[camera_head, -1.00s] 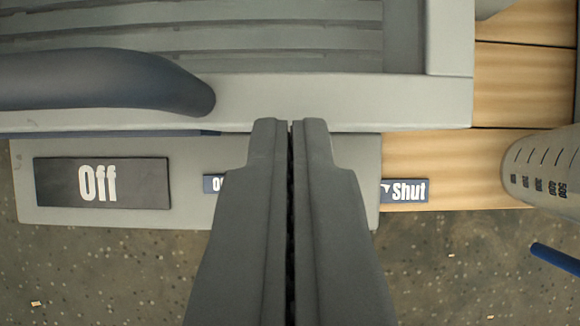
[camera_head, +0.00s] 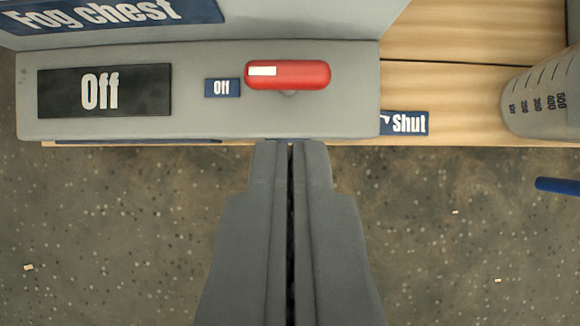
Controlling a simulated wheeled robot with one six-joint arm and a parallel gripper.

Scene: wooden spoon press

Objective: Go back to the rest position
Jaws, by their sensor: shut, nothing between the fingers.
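My gripper (camera_head: 290,146) is shut and empty, with its fingertips at the front edge of a grey panel (camera_head: 200,125). On the panel, above and close to the fingertips, is a red handle or switch (camera_head: 300,76) with a white mark. Left of it are a small blue "Off" label (camera_head: 222,87) and a large black "Off" sign (camera_head: 70,92). Whether the fingertips touch the panel edge I cannot tell. Behind the panel rises a grey box with a blue "Fog chest" sign (camera_head: 150,10).
A wooden surface (camera_head: 450,85) lies at right with a blue "Shut" label (camera_head: 404,123). A measuring jug (camera_head: 545,95) with printed numbers stands at the far right, a blue bar (camera_head: 558,186) below it. The speckled floor (camera_head: 120,230) in front is clear.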

